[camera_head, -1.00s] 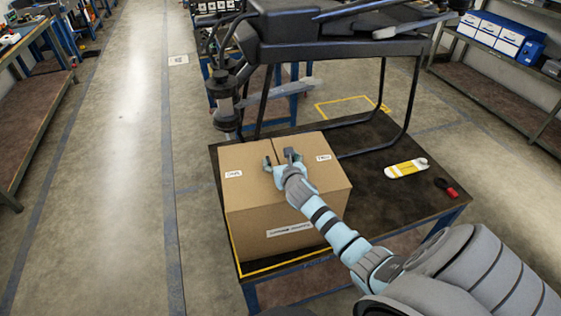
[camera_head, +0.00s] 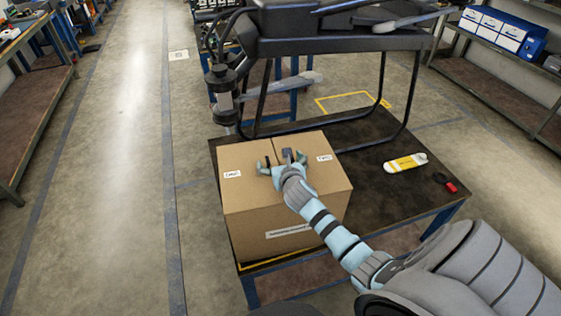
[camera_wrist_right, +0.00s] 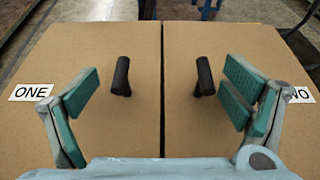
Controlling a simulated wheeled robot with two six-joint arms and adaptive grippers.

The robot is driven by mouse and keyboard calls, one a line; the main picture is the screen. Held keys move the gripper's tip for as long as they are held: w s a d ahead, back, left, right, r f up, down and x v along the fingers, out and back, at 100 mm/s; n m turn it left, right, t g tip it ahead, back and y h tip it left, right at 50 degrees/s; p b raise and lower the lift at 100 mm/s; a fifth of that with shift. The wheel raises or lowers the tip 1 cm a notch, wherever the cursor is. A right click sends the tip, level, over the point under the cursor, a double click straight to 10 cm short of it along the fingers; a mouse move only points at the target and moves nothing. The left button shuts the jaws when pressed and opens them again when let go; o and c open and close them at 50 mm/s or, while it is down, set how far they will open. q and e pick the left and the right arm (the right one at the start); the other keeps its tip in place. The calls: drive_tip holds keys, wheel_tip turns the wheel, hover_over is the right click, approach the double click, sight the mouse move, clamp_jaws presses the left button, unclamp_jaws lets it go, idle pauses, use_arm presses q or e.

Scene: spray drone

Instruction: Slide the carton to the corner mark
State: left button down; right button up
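The brown carton (camera_head: 250,215) stands upright on the near left part of a dark-topped table (camera_head: 385,215). Yellow corner marking (camera_head: 268,263) shows along its near bottom edge; the carton hides part of it. My right gripper (camera_head: 282,162) is over the middle of the carton's top. In the wrist view the right gripper (camera_wrist_right: 160,103) has its teal fingers spread wide across the centre seam. Two short black upright pieces stand between the fingers, apart from them; I cannot tell what they belong to. My left gripper is in no view.
The black-legged drone (camera_head: 330,45) stands behind the carton on the table. A white and yellow item (camera_head: 405,162) and a small red and black item (camera_head: 450,186) lie to the right. Shelves (camera_head: 510,85) line the right; open floor lies left.

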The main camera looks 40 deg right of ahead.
drive_tip(key=shift+r, duration=0.1)
drive_tip(key=v, duration=1.2)
